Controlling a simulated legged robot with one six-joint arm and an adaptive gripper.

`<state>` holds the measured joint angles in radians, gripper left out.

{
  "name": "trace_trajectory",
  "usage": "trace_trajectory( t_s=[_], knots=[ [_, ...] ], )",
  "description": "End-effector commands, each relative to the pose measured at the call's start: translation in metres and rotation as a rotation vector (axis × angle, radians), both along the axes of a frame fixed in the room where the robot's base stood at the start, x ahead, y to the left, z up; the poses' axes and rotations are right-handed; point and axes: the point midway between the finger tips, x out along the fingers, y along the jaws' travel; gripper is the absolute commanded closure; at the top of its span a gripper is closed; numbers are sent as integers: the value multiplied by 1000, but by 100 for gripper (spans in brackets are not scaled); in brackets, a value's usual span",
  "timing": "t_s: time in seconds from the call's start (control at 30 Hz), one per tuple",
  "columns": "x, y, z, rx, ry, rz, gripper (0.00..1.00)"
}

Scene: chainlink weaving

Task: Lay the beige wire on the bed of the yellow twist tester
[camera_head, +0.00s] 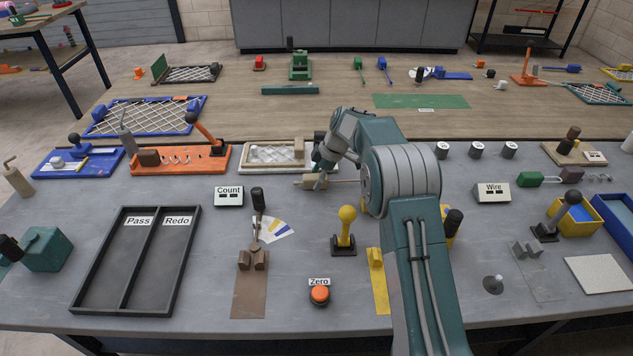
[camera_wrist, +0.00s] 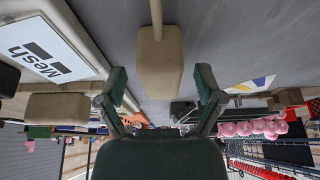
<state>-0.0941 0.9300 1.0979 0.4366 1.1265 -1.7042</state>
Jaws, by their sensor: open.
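The beige wire (camera_head: 341,181) shows in the head view as a thin rod with a beige end block, lying near the middle of the grey bench. In the wrist view, the beige end block (camera_wrist: 158,62) sits between the two fingers, with gaps on both sides. My gripper (camera_head: 319,170) is open over this block; its spread fingers also show in the wrist view (camera_wrist: 160,84). A yellow strip with a notched block, apparently the yellow twist tester (camera_head: 378,282), lies nearer the front. My arm hides part of it and the wire's far end.
A yellow lever (camera_head: 345,228) stands left of the yellow strip. A red Zero button (camera_head: 319,294) is in front. The black Pass/Redo tray (camera_head: 174,290) is at left. A cream mesh tray (camera_head: 254,166) lies close behind my gripper. Bare bench lies between the wire and the lever.

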Motion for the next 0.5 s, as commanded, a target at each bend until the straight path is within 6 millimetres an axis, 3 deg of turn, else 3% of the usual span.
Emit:
trace_trajectory(
  t_s=[0.03, 0.2, 0.23, 0.5],
  knots=[
    [0, 0, 0, 0, 0, 0, 14],
    [0, 0, 0, 0, 0, -1, 90],
    [0, 0, 0, 0, 1, -1, 100],
    [0, 0, -1, 0, 2, 0, 100]
  ],
)
